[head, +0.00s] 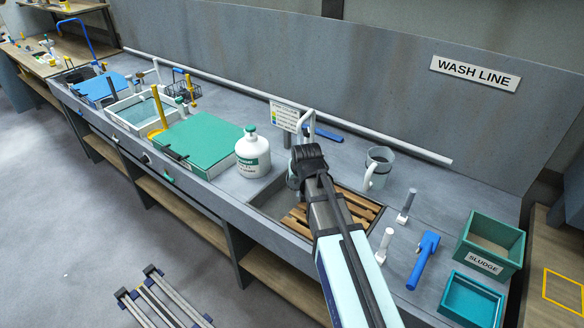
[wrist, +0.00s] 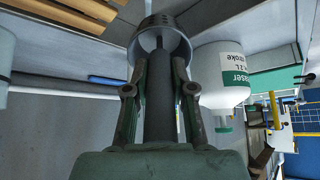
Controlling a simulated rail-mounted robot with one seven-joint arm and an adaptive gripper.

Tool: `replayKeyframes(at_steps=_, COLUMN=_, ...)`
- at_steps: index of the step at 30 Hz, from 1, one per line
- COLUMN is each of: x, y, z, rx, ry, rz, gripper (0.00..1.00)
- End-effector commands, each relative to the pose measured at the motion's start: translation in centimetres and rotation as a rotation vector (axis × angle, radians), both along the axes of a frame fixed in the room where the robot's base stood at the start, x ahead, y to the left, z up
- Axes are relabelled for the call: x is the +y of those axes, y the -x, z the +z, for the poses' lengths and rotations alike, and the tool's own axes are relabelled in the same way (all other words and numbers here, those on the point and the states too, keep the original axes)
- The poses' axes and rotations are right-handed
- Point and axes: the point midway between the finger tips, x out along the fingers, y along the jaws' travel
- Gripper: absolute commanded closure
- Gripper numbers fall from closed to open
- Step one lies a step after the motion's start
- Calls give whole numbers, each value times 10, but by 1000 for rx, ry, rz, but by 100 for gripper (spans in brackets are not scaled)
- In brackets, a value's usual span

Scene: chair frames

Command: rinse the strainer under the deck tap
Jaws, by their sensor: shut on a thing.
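The strainer (wrist: 160,30) is a grey metal cup with holes, on a dark straight handle. My gripper (wrist: 160,90) is shut on the handle, a finger on each side, with the cup beyond the fingertips. In the head view, my arm hides most of my gripper and the strainer. The deck tap (head: 309,116) is a pale bent spout on the counter, just behind my gripper in the head view. I cannot tell how far the strainer is from the spout or whether water runs. The sink (head: 268,203) is a recess partly under my arm.
A wooden slatted rack (head: 360,206) lies at the sink. A white bottle (head: 253,155) stands left, a grey mug (head: 377,168) right. A blue-handled tool (head: 422,262), a green SLUDGE box (head: 490,243) and a teal tray (head: 470,298) are at front right. A sign (head: 285,117) stands by the tap.

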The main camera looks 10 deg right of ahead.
Motion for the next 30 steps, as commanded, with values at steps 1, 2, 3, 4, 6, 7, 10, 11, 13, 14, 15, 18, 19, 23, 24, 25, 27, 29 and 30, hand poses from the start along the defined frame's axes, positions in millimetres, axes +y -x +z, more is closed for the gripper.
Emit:
replayKeyframes(at_steps=1, x=0, y=0, z=0, rx=-1, ry=0, rz=0, gripper=100)
replayKeyframes(at_steps=2, x=0, y=0, z=0, rx=-1, ry=0, rz=0, gripper=100)
replayKeyframes(at_steps=3, x=0, y=0, z=0, rx=-1, ry=0, rz=0, gripper=100)
replayKeyframes(at_steps=4, x=0, y=0, z=0, rx=-1, ry=0, rz=0, gripper=100)
replayKeyframes(at_steps=6, x=0, y=0, z=0, rx=-1, ry=0, rz=0, gripper=100)
replayKeyframes(at_steps=7, x=0, y=0, z=0, rx=-1, ry=0, rz=0, gripper=100)
replayKeyframes(at_steps=10, x=0, y=0, z=0, rx=-1, ry=0, rz=0, gripper=100)
replayKeyframes(at_steps=11, x=0, y=0, z=1, rx=-1, ry=0, rz=0, gripper=100)
replayKeyframes(at_steps=13, x=0, y=2, z=2, rx=-1, ry=0, rz=0, gripper=100)
replayKeyframes(at_steps=14, x=0, y=3, z=3, rx=-1, ry=0, rz=0, gripper=100)
replayKeyframes(at_steps=15, x=0, y=5, z=5, rx=-1, ry=0, rz=0, gripper=100)
replayKeyframes(at_steps=18, x=0, y=11, z=10, rx=-1, ry=0, rz=0, gripper=100)
replayKeyframes(at_steps=19, x=0, y=14, z=12, rx=-1, ry=0, rz=0, gripper=100)
replayKeyframes(at_steps=23, x=0, y=23, z=20, rx=-1, ry=0, rz=0, gripper=100)
replayKeyframes(at_steps=24, x=0, y=26, z=22, rx=-1, ry=0, rz=0, gripper=100)
replayKeyframes(at_steps=25, x=0, y=28, z=24, rx=-1, ry=0, rz=0, gripper=100)
replayKeyframes(at_steps=27, x=0, y=33, z=28, rx=-1, ry=0, rz=0, gripper=100)
replayKeyframes(at_steps=29, x=0, y=37, z=31, rx=-1, ry=0, rz=0, gripper=100)
replayKeyframes(at_steps=30, x=0, y=40, z=33, rx=-1, ry=0, rz=0, gripper=100)
